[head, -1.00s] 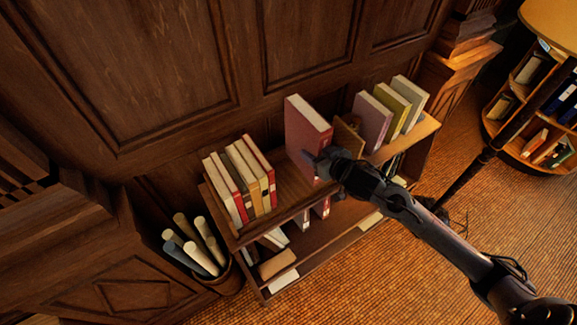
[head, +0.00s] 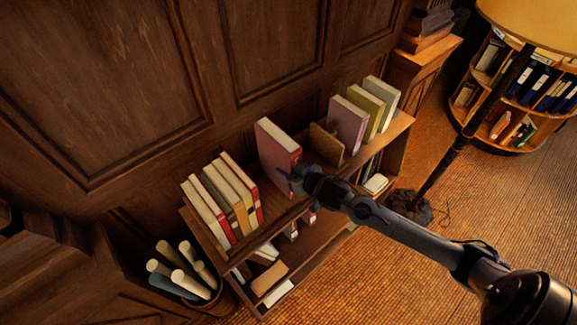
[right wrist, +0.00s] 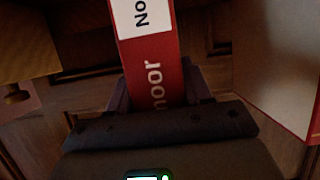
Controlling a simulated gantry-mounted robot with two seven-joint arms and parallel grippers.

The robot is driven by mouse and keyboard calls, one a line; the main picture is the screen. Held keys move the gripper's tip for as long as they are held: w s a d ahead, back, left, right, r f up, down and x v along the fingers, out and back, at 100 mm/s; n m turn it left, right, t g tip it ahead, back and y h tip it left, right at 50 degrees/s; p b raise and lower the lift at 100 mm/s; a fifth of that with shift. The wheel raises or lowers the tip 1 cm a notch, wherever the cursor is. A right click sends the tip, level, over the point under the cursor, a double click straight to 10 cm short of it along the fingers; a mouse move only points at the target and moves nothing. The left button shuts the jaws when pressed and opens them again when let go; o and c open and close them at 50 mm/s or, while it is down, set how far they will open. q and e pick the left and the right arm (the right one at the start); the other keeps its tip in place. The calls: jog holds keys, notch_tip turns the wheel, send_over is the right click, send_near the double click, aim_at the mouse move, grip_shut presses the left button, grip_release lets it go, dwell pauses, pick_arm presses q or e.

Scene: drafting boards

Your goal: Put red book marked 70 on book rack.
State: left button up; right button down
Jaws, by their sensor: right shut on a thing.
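The red book (head: 279,150) is upright over the top board of the wooden book rack (head: 308,192), between the left row of books and a wooden bookend. I cannot tell whether its bottom edge touches the board. My right gripper (head: 287,181) is shut on its spine edge. In the right wrist view, the red spine (right wrist: 153,70) is between the dark fingers (right wrist: 158,92). A white label starting "No" and the letters "noor" show on it; no 70 is legible. My left gripper is out of view.
Several books (head: 222,195) stand on the rack's left. The bookend (head: 327,146) and several books (head: 362,108) stand on its right. Paper rolls (head: 185,270) stand at lower left. A floor lamp (head: 478,125) and round bookcase (head: 515,95) are right. The wall panelling is close behind.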

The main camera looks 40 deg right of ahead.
jog(key=shift+w+f, duration=0.1)
jog(key=shift+f, duration=1.35)
jog(key=c, duration=0.9)
grip_release()
jog(key=shift+f, duration=0.35)
jog(key=o, duration=0.4)
jog(key=shift+r, duration=0.15)
jog(key=v, duration=1.1)
jog(key=s+a+f+g, duration=0.2)
jog(key=s+a+g, duration=0.1)
jog(key=s, duration=0.3)
jog(key=s+a+f+n+g, duration=0.1)
jog(key=s+a+g, duration=0.2)
jog(key=s+a, duration=0.2)
jog(key=s+a+f+n+g, duration=0.1)
jog(key=s+a+f+g, duration=0.1)
jog(key=s+a+g, duration=0.2)
jog(key=shift+s+a+f, duration=0.15)
jog(key=shift+s+a, duration=0.1)
jog(key=shift+s, duration=0.5)
jog(key=shift+s+a+f, duration=0.15)
jog(key=shift+s+a, duration=0.1)
jog(key=shift+s, duration=0.5)
